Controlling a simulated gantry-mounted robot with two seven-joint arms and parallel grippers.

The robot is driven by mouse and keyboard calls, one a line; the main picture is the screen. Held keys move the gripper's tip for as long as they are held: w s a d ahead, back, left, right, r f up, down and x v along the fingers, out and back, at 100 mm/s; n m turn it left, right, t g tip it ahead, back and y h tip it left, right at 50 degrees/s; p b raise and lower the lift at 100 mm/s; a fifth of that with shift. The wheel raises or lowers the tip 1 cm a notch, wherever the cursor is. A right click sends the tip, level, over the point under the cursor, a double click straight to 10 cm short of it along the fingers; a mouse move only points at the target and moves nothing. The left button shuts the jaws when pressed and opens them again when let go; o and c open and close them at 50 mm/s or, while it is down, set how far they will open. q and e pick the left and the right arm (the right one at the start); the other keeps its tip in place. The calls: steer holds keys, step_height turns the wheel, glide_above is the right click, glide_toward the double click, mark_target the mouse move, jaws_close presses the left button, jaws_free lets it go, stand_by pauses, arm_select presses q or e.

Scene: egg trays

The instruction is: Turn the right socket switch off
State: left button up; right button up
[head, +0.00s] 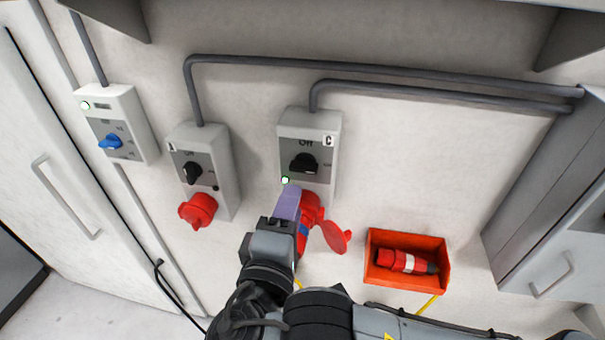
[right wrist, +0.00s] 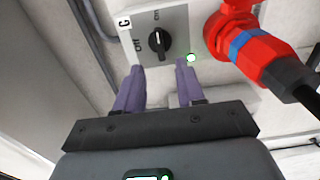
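The right socket box (head: 325,124), marked C, hangs on the wall with a black rotary switch (head: 304,163). In the right wrist view the switch (right wrist: 159,42) has its ridge lined up with the "On" label; "Off" is at its left. A green lamp (head: 285,180) on the box is lit. A red plug with a blue band (right wrist: 262,58) sits in the socket. My right gripper (head: 288,198) is just below the switch, its purple fingers parted with nothing between them. In the wrist view the fingertips (right wrist: 160,66) point toward the switch, apart from it. My left gripper is out of view.
Socket box A (head: 222,165) with a red outlet and a box with a blue knob (head: 110,141) are at the left. An orange bin (head: 377,280) holding a red plug (head: 400,261) is at lower right. The socket's open red lid (head: 336,237) sticks out beside my gripper.

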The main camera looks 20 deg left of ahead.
mark_target(303, 171)
steer(key=w, duration=0.2)
steer(key=w+a, duration=0.1)
steer(key=w, duration=0.5)
steer(key=shift+a+p, duration=0.2)
steer(key=shift+p, duration=0.1)
jaws_close()
